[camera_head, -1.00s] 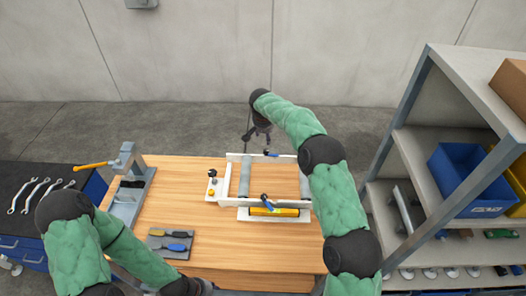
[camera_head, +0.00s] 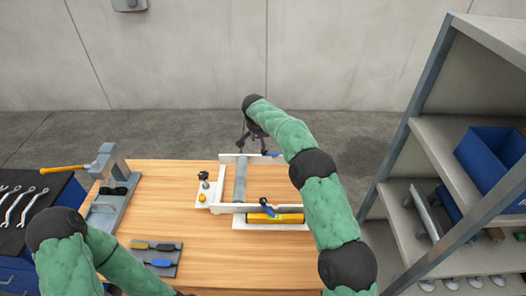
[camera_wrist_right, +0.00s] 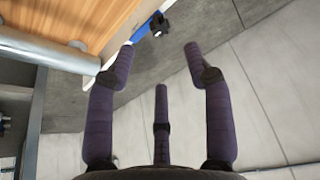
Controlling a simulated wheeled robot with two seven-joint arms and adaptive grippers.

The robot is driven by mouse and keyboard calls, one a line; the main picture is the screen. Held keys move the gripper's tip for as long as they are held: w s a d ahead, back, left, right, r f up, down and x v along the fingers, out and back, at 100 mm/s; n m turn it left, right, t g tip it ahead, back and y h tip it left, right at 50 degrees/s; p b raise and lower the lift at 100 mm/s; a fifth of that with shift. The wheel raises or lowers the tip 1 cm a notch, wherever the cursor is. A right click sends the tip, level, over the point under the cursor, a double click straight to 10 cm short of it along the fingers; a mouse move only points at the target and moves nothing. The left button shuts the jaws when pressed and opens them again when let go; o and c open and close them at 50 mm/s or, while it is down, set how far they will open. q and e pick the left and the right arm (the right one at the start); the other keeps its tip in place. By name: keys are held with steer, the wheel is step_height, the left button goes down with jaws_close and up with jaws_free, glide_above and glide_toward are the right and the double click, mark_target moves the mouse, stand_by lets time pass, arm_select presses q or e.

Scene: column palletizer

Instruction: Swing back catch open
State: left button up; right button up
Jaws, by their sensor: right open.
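The back catch is a blue lever with a black knob (camera_wrist_right: 157,24), at the back rail of the white fixture (camera_wrist_right: 112,82) in the right wrist view. In the head view only a small blue piece of this catch (camera_head: 273,154) shows beside my right arm. My right gripper (camera_wrist_right: 159,60) is open and empty, its fingers spread just short of the lever, apart from it. In the head view my right gripper (camera_head: 246,138) hangs behind the fixture's back rail, partly hidden by its own wrist. My left gripper is out of view below the lower edge.
A front catch (camera_head: 267,208) with a blue lever sits on the front rail, above a yellow level (camera_head: 276,218). A knob plate (camera_head: 203,190) is left of the roller (camera_head: 240,180). A grey clamp stand (camera_head: 110,190) and brush tray (camera_head: 155,258) lie left. Shelving (camera_head: 445,150) stands right.

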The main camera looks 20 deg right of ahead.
mark_target(263, 151)
steer(key=x, duration=0.9)
steer(key=shift+d+f, duration=0.1)
steer(key=shift+f, duration=0.25)
steer(key=shift+c, duration=0.3)
jaws_close()
